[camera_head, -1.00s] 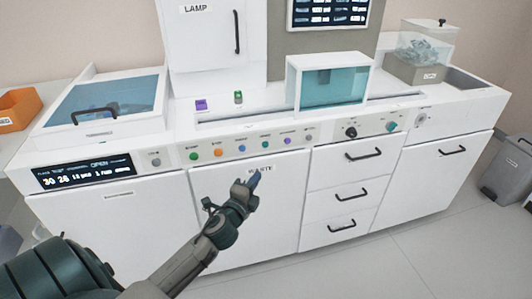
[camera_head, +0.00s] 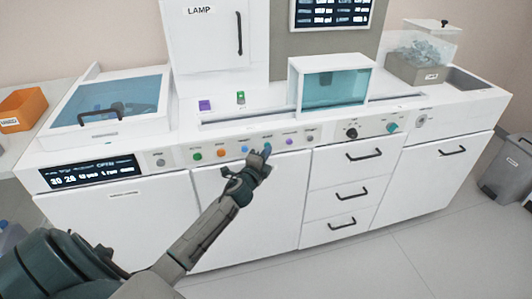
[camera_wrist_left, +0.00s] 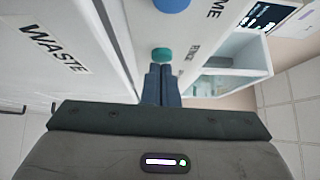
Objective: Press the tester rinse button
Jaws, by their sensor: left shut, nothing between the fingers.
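The teal button (camera_wrist_left: 162,54) is on the machine's white front panel, beside a label in the left wrist view that appears to read RINSE. My left gripper (camera_head: 265,152) is shut and empty, its dark blue fingers pointing at the panel. In the left wrist view the left fingertips (camera_wrist_left: 160,68) are right at the teal button, overlapping its lower edge; I cannot tell whether they touch it or press it. In the head view the fingertips largely cover this button. My right gripper is not in view.
Along the panel are green (camera_head: 197,156), orange (camera_head: 221,153), blue (camera_head: 244,150), purple (camera_head: 290,141) and grey (camera_head: 311,139) buttons. The blue one is next to the teal one. A lit display (camera_head: 92,172) is at the left. A WASTE door (camera_wrist_left: 62,55) lies below the panel.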

